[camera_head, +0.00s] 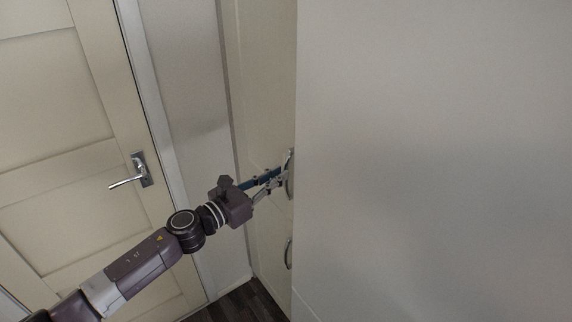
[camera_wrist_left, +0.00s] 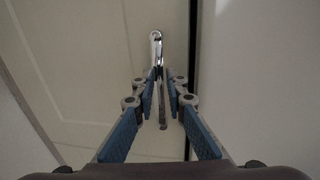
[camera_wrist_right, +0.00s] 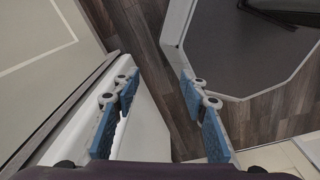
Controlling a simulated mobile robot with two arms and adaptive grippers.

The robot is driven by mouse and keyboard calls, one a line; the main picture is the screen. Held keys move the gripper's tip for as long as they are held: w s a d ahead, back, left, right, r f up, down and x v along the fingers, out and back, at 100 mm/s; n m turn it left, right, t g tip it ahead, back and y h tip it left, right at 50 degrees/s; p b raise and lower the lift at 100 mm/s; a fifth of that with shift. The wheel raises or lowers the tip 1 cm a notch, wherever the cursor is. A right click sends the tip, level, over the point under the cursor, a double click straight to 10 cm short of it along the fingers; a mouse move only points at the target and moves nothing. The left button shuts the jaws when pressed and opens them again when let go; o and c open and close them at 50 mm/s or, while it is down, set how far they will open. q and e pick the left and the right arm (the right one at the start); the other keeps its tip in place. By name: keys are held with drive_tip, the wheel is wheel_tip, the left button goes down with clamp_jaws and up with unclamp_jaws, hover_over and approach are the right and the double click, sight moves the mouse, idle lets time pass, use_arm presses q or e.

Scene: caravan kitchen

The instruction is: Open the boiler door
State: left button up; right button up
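A narrow cream cabinet door (camera_head: 257,110) shows at a steep angle, left of the large white panel. It looks closed; whether it is the boiler door is not marked. Its silver bar handle (camera_head: 290,173) is upright and also shows in the left wrist view (camera_wrist_left: 157,48). My left gripper (camera_head: 277,178) is at this handle. In the left wrist view its fingertips (camera_wrist_left: 160,82) are drawn close together on both sides of the bar and appear shut on it. My right gripper (camera_wrist_right: 158,85) is open and empty, above a white edge and the floor.
A second handle (camera_head: 288,253) sits lower on the cabinet front. A large white panel (camera_head: 440,160) fills the right side. A panelled door (camera_head: 60,130) with a lever handle (camera_head: 138,172) stands at left. Dark wood floor (camera_wrist_right: 143,28) and a grey angular surface (camera_wrist_right: 235,45) lie below my right gripper.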

sight(286, 167)
use_arm(q)
drive_tip(key=x, duration=0.4)
drive_tip(key=shift+w+a+f+p, duration=0.15)
drive_tip(key=shift+a+f+p, duration=0.05)
drive_tip(key=shift+p, duration=0.1)
clamp_jaws()
use_arm(e)
drive_tip(key=shift+w+a+r, duration=0.1)
drive_tip(key=shift+w+r, duration=0.25)
drive_tip(key=shift+r, duration=0.05)
use_arm(q)
drive_tip(key=shift+a, duration=0.1)
